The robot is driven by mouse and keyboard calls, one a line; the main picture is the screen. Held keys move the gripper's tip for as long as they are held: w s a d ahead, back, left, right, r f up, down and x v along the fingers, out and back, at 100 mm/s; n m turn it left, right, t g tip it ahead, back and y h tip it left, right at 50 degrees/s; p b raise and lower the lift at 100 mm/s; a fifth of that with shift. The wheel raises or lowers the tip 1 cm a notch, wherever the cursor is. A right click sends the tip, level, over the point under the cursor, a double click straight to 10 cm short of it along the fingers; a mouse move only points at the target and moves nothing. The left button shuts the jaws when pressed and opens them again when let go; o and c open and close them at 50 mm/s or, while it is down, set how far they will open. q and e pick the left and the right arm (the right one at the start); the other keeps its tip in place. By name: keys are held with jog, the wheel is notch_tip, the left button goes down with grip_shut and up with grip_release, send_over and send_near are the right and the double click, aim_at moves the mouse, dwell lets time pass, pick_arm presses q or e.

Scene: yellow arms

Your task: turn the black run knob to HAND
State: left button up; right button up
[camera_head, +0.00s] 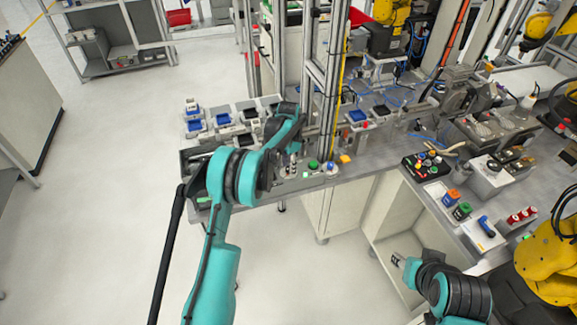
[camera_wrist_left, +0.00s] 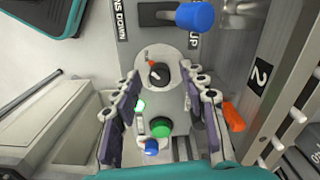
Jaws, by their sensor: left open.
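I cannot read any HAND label. My left gripper (camera_wrist_left: 160,77) is open, with one finger on each side of the knob's plate; contact with the knob is not visible. In the head view my left gripper (camera_head: 291,163) is over the control panel at the bench's front edge, and hides the knob. My right gripper (camera_head: 396,261) is low at the right, away from the panel; its jaws are too small to judge.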

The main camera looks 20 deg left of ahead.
pick_arm(q)
grip_shut()
jog(key=shift+n, duration=0.4)
jog(key=n+b, duration=0.1)
jog(key=n, duration=0.2)
jog(key=shift+n, duration=0.4)
jog(key=n+b, duration=0.1)
jog(key=n, duration=0.3)
jog(key=shift+n, duration=0.3)
jog(key=n, duration=0.4)
jog(key=shift+b, duration=0.35)
jog(key=n, duration=0.4)
jog(key=shift+n, duration=0.3)
